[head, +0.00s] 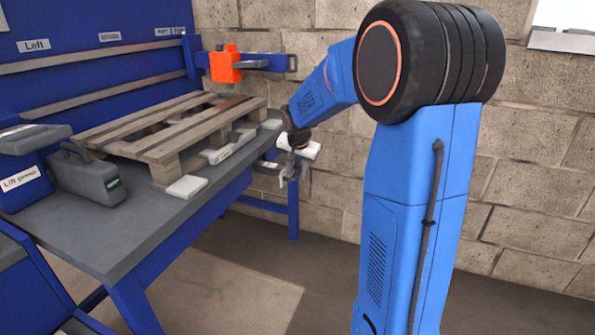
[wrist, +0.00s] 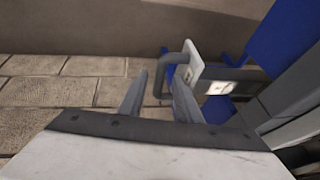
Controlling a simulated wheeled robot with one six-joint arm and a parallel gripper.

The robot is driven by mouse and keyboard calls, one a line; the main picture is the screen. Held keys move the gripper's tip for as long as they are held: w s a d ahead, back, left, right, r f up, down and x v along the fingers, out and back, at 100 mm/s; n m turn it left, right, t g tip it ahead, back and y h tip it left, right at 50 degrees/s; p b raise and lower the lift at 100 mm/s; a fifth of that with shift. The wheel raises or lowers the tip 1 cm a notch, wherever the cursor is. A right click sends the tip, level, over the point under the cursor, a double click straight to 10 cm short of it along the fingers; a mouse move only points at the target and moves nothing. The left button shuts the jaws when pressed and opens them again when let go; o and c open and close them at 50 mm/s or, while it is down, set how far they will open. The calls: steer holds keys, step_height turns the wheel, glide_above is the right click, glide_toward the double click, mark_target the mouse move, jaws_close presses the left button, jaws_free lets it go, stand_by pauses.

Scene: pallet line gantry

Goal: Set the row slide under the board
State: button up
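A wooden pallet with board slats (head: 165,128) lies on the grey bench (head: 150,225). In the wrist view a grey loop handle (wrist: 160,78) stands out from a white plate (wrist: 195,66), with a dark bar carrying a pale label (wrist: 220,88) beside it. I cannot tell for sure whether this is the row slide. My gripper (head: 291,172) hangs off the bench's far right end; in the wrist view its fingers (wrist: 160,88) are apart. The handle shows between and beyond the fingertips, with no clear grip on it. An orange unit (head: 225,65) sits on a blue rail above the pallet.
A grey device (head: 88,174) and a blue box labelled "Lift press" (head: 22,182) stand at the bench's left. A pale block (head: 187,187) lies at the front edge. A brick wall (head: 525,180) rises behind. The floor (head: 240,295) before the bench is clear.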

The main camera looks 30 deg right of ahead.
jaws_close()
steer(key=s+d, duration=0.5)
steer(key=s, duration=0.2)
steer(key=shift+d, duration=0.2)
jaws_free()
steer(key=shift+d, duration=0.1)
steer(key=v, duration=1.7)
steer(key=shift+r, duration=0.25)
